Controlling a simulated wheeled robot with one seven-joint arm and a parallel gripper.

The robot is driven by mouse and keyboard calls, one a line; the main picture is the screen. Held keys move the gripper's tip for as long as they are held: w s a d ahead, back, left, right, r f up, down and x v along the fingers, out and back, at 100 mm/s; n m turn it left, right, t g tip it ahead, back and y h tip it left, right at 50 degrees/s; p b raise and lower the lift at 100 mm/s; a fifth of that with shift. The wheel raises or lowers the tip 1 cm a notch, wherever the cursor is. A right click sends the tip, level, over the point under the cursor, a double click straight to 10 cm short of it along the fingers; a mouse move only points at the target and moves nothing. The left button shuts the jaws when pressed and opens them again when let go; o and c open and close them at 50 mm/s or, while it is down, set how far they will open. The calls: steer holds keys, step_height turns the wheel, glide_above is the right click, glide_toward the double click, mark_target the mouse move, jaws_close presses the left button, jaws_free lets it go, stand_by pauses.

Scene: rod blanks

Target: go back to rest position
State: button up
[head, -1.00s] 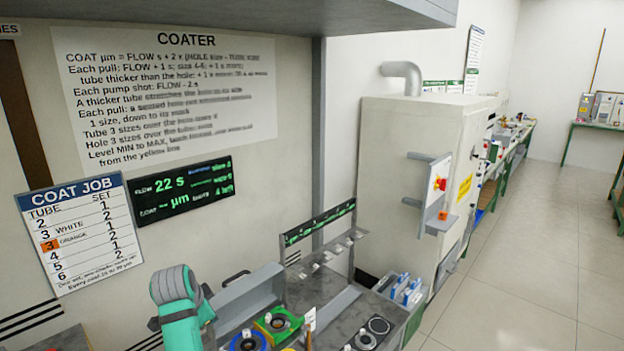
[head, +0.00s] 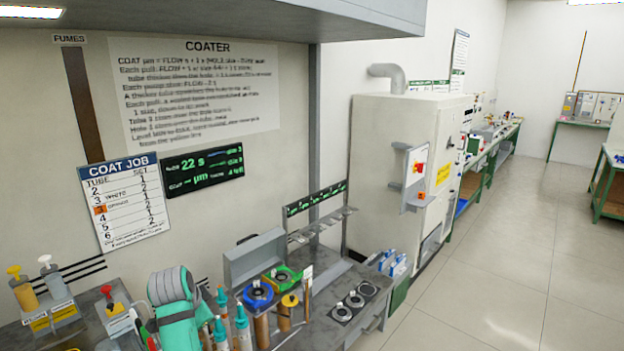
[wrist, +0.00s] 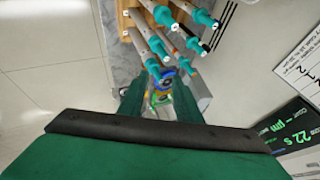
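My gripper (wrist: 157,97) shows in the wrist view, its two dark green fingers apart with nothing visible between them. The far ends of the fingers are hard to make out. Beyond the gap, farther off, are blue and green rings. In the head view my teal and grey arm (head: 176,312) is folded low at the lower left, in front of the bench; the gripper itself cannot be made out there. Teal-tipped rods (head: 242,326) stand just right of the arm. They also show in a wooden rack in the wrist view (wrist: 148,40).
The grey bench bears a blue ring (head: 257,293), a green ring (head: 289,274) and black rings (head: 351,303). Pump bottles (head: 54,281) stand at left. A COAT JOB board (head: 122,205) and a display (head: 203,170) hang on the wall. A large cabinet (head: 385,170) stands behind. Floor at right is clear.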

steer(key=s+d+f+n+t, duration=0.1)
steer(key=d+f, duration=0.2)
steer(key=f, duration=0.4)
steer(key=s+d+f+n, duration=0.1)
steer(key=s+d+f, duration=0.15)
steer(key=f, duration=0.35)
steer(key=s+d+f+n+t, duration=0.3)
steer(key=s+d+f, duration=1)
steer(key=s+f, duration=0.35)
steer(key=s+d+r+n+t+y, duration=0.1)
steer(key=s+d, duration=0.2)
steer(key=s, duration=0.6)
steer(key=s+d+r+n+t, duration=0.15)
steer(key=s+d, duration=0.25)
steer(key=s, duration=0.5)
steer(key=s+d+r+n+t, duration=0.1)
steer(key=s+r, duration=0.6)
steer(key=s, duration=0.1)
steer(key=s+d+r+n+t+h, duration=0.1)
steer(key=s+d+r, duration=0.1)
steer(key=s+r, duration=0.5)
steer(key=shift+s+d+r, duration=0.2)
steer(key=shift+s+d, duration=0.05)
steer(key=shift+s, duration=0.6)
steer(key=shift+c, duration=0.5)
